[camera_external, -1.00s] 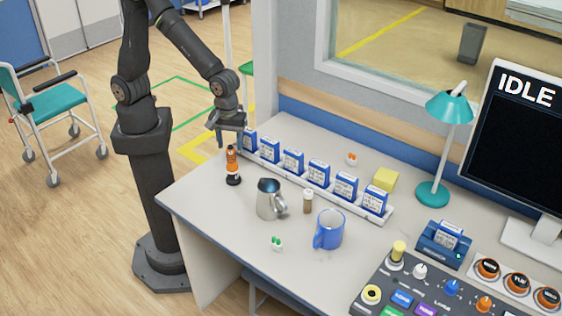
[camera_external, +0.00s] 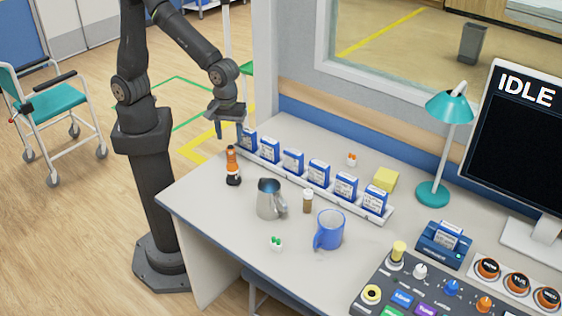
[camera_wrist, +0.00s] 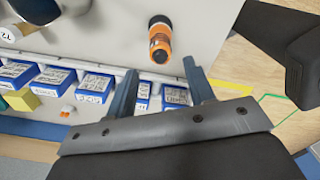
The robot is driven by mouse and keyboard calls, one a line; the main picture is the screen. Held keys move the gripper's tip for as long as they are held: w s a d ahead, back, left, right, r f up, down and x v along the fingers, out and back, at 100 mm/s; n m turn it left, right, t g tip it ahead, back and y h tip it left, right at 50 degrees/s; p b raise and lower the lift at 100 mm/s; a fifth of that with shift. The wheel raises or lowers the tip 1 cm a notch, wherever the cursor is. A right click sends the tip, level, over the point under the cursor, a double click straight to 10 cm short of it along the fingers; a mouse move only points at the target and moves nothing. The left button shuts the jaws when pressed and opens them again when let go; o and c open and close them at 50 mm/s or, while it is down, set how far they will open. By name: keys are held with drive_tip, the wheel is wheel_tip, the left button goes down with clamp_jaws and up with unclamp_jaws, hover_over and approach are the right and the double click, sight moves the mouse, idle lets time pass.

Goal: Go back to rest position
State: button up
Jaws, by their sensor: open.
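My gripper (camera_external: 228,128) is open and empty. It hangs over the far left end of the desk, just above the leftmost blue-and-white box in the row. In the wrist view my gripper (camera_wrist: 160,92) has its two fingers spread, with blue-and-white boxes (camera_wrist: 142,90) showing below and between them. A small orange and black bottle (camera_external: 232,166) stands upright on the desk in front of the row; it also shows in the wrist view (camera_wrist: 159,40), apart from the fingers.
The row of boxes stands in a white rack (camera_external: 310,183). A metal jug (camera_external: 268,199), a brown vial (camera_external: 308,201), a blue mug (camera_external: 329,231) and a yellow block (camera_external: 385,180) stand nearby. A teal lamp (camera_external: 433,193), monitor (camera_external: 520,140) and control panel (camera_external: 420,285) fill the right side.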

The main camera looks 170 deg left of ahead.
sight(230, 146)
wheel_tip(230, 146, down, 10)
drive_tip(key=shift+r, duration=1.85)
